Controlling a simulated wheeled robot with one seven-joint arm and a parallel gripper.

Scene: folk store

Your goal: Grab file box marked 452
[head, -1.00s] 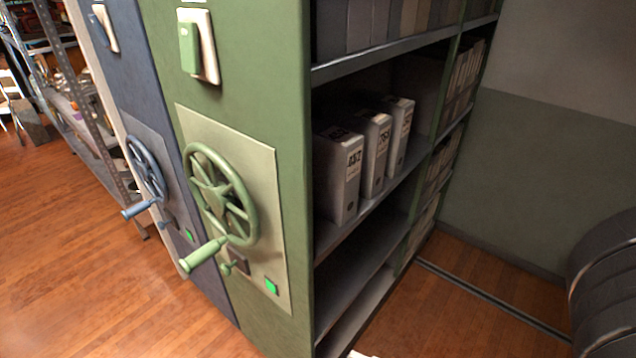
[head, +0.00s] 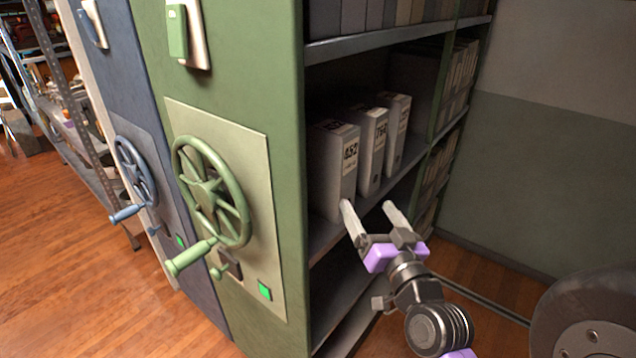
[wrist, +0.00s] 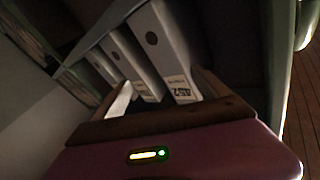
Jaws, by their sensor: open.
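The file box marked 452 (head: 337,172) is a grey-white upright box, nearest of three on the middle shelf of the green shelving unit. In the wrist view the 452 box (wrist: 167,48) stands ahead with its label near the fingers. My gripper (head: 369,208) is open and empty, in front of the shelf just below the label of the 452 box. One finger overlaps the lower front of that box in the head view; I cannot tell whether it touches. In the wrist view my gripper (wrist: 163,92) has its fingers spread, one beside the 452 box's label.
Two more file boxes, one marked 764 (head: 373,151) and another (head: 397,134), stand behind it on the shelf (head: 325,233). The green unit's end panel with a handwheel (head: 212,192) is at left. The lower shelf looks empty. A dark round object (head: 590,315) is at lower right.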

